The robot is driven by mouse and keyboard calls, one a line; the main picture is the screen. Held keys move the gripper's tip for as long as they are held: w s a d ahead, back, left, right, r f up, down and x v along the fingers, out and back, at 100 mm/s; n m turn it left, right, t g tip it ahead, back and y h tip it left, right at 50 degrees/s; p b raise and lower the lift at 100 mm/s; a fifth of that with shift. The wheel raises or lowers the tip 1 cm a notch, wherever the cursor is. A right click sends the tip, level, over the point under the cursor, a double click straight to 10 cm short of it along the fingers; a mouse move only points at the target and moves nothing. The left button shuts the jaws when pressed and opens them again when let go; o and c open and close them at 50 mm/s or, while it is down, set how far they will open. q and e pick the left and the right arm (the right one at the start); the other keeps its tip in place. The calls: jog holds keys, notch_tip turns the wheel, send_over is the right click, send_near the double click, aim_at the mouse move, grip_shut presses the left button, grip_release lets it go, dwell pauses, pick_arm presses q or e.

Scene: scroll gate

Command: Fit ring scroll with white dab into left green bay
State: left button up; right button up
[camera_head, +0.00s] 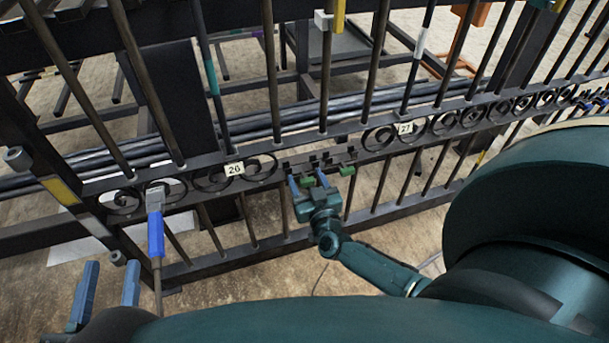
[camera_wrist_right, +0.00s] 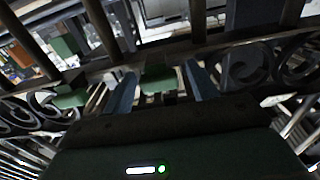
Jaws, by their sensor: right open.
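My right gripper (camera_head: 308,181) is at the gate's scroll rail, its blue fingers apart on either side of the left green bay (camera_head: 309,182). In the right wrist view, the fingers (camera_wrist_right: 160,80) are apart with that green bay (camera_wrist_right: 160,77) between them and no scroll visible there. The right green bay (camera_head: 347,170) is just to the right; it also shows at the left of the wrist view (camera_wrist_right: 70,97). My left gripper (camera_head: 111,265) is low at the left, fingers apart and empty. I cannot make out a ring scroll with a white dab.
Dark scrolls flank the bays, beside plates marked 26 (camera_head: 234,169) and 27 (camera_head: 405,128). Upright bars (camera_head: 272,75) stand above the rail. Long dark bars (camera_head: 290,118) lie behind the gate.

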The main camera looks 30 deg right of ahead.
aim_at(308, 183)
pick_arm(q)
jog(key=shift+r, duration=0.25)
